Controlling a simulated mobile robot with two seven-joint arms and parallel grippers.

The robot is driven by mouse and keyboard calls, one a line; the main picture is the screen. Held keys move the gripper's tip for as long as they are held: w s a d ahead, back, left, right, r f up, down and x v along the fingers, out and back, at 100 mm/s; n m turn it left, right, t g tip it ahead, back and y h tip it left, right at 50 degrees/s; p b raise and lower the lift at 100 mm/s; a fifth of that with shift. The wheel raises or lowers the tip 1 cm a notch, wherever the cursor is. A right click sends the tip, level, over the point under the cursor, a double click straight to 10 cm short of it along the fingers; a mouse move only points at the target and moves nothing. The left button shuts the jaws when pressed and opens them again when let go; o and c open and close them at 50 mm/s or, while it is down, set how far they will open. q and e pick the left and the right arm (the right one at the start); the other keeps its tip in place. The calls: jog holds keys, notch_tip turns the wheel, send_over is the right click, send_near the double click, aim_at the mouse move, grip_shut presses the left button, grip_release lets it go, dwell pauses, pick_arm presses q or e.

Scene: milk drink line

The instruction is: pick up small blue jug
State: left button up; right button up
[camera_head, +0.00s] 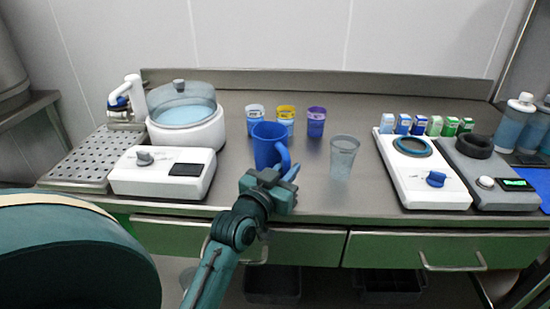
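The small blue jug (268,141) stands upright on the steel counter, near the front edge, left of the middle. Its handle faces front right, towards me. My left gripper (284,173) is right at the front of the jug, by the lower part of the handle. It overlaps the jug's base in the picture, so I cannot tell whether it touches the jug. Its fingers point away from me and mostly hide behind the gripper body, so their opening is unclear. My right gripper is not in view.
A clear cup (343,156) stands close at the jug's right. Several small cups, including a purple-topped one (316,122), stand behind. A white lidded vessel (189,130) and white box (162,172) are left. A white device (425,177) and small cartons (403,124) are right.

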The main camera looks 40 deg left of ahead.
pick_arm(q)
grip_shut()
jog(key=shift+r, duration=0.2)
